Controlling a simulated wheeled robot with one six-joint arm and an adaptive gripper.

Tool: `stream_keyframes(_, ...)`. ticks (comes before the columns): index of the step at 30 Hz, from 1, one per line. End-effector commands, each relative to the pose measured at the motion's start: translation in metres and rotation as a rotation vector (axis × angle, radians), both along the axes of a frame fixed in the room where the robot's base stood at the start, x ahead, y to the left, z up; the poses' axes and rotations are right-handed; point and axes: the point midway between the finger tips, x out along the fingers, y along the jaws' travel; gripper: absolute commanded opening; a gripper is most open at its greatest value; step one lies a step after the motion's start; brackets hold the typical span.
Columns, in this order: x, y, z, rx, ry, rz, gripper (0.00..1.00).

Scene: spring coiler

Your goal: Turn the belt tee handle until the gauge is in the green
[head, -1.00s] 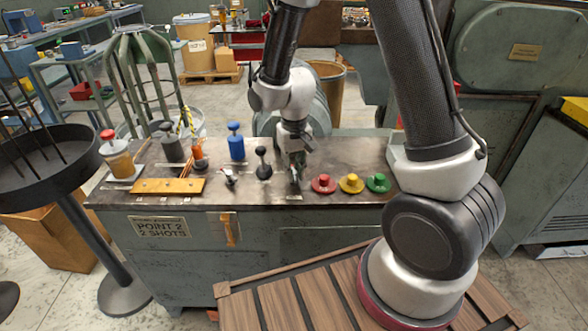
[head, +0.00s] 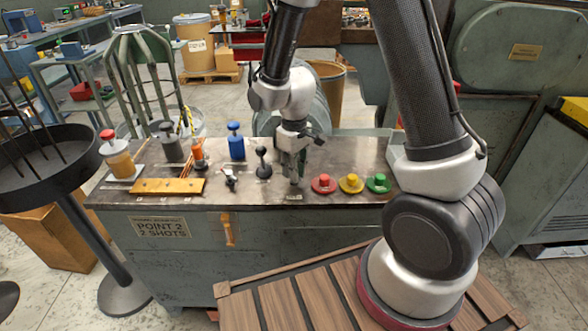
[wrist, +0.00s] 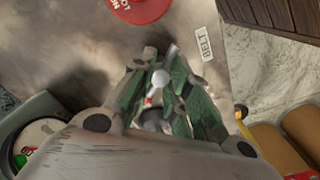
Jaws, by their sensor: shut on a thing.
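The belt tee handle (wrist: 160,78) shows in the wrist view as a pale metal piece with a rounded knob, between my fingers beside the BELT label (wrist: 207,43). My gripper (wrist: 158,95) is shut on it, pointing down; its green-and-dark fingers hide most of the handle. In the head view my gripper (head: 294,180) is at the bench top's front edge, left of the red knob, and covers the handle. A round white-faced dial (wrist: 40,140) with green and red marks is partly visible at lower left in the wrist view; its reading cannot be told.
Red (head: 323,184), yellow (head: 351,183) and green (head: 379,183) knobs stand just right of my gripper. A black ball-topped lever (head: 263,165) and a small silver lever (head: 230,180) stand to its left. A blue-topped piece (head: 236,143) is farther back.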

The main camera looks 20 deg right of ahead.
Motion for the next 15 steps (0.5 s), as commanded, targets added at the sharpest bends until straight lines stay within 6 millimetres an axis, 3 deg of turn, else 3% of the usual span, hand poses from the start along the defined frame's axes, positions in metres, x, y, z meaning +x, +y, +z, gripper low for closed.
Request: stream_keyframes(15, -0.0001, -0.0002, 0.0002, 0.000, 0.000, 0.489, 0.00)
